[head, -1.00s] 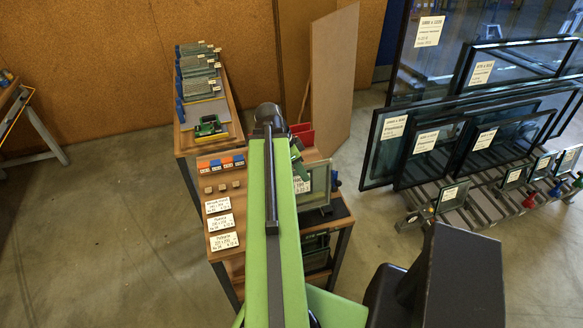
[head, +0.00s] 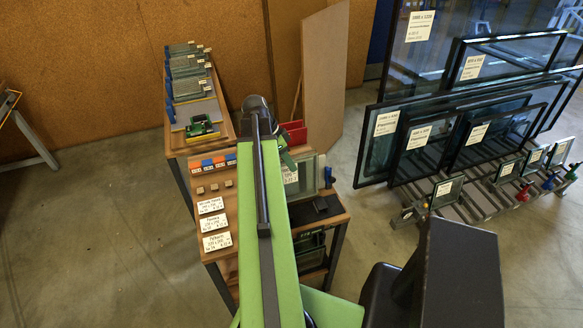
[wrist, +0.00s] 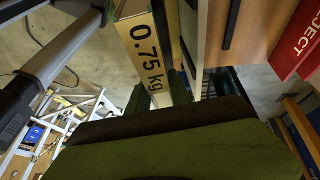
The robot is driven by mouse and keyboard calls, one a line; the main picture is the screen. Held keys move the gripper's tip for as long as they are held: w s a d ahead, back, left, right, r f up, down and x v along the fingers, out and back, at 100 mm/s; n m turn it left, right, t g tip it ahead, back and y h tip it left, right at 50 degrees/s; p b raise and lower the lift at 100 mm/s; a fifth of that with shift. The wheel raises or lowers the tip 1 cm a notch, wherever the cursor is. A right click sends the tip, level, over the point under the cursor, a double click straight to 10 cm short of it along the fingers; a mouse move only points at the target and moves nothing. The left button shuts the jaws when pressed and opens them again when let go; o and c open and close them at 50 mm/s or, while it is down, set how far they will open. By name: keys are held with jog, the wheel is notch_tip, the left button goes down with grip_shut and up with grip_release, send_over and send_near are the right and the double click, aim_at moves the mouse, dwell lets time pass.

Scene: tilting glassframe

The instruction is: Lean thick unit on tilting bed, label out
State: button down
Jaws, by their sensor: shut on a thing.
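A glass unit (head: 307,182) with a white label stands upright at the right of the near wooden table, its label facing the head camera. My gripper (head: 287,160) is shut on it at its left side; my green arm hides much of the grip. In the wrist view the green and brown pads (wrist: 160,140) fill the bottom, and a strip lettered 0.75 kg shows above them. A grey slatted rack (head: 480,218) with leaning glass panes stands at the right. I cannot tell which part is the tilting bed.
The near table holds white cards (head: 216,242), small blocks and a black mat (head: 316,209). A red bin (head: 294,132) stands behind the unit; it shows as a red panel in the wrist view (wrist: 300,42). A back table carries grey racks (head: 190,68). Floor is open at left.

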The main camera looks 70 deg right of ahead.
jog(key=shift+w+d+f+b, duration=0.65)
jog(key=shift+d+f+b, duration=0.1)
jog(key=shift+f+b, duration=0.15)
jog(key=shift+w+d+f+b, duration=0.6)
jog(key=shift+d+f+b, duration=0.15)
jog(key=shift+f, duration=0.15)
jog(key=shift+f+b, duration=0.3)
jog(key=c, duration=1.1)
grip_release()
jog(key=shift+a, duration=0.1)
jog(key=p+v, duration=1.6)
jog(key=v, duration=0.1)
jog(key=shift+r, duration=0.25)
